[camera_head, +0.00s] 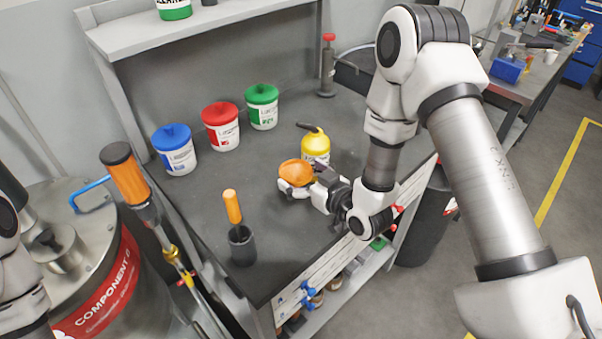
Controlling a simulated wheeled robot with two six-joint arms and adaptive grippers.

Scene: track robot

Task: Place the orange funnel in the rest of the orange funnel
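The orange funnel (296,172) is over the right-hand part of the grey workbench, in front of the yellow bottle. My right gripper (298,187) reaches in from the right, with its fingers at the funnel's lower part. The funnel hides part of the fingers, so I cannot tell whether they are closed on it. I also cannot tell whether the funnel touches the bench. I cannot make out the funnel's rest; the gripper and funnel cover part of the bench there. Parts of my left arm show at the left edge, but its gripper is not in view.
A yellow bottle (316,146) stands close behind the funnel. Blue (175,152), red (221,128) and green (262,108) lidded tubs line the back. A dark cup (242,246) with an orange-handled tool (232,207) stands front left. The bench middle is clear.

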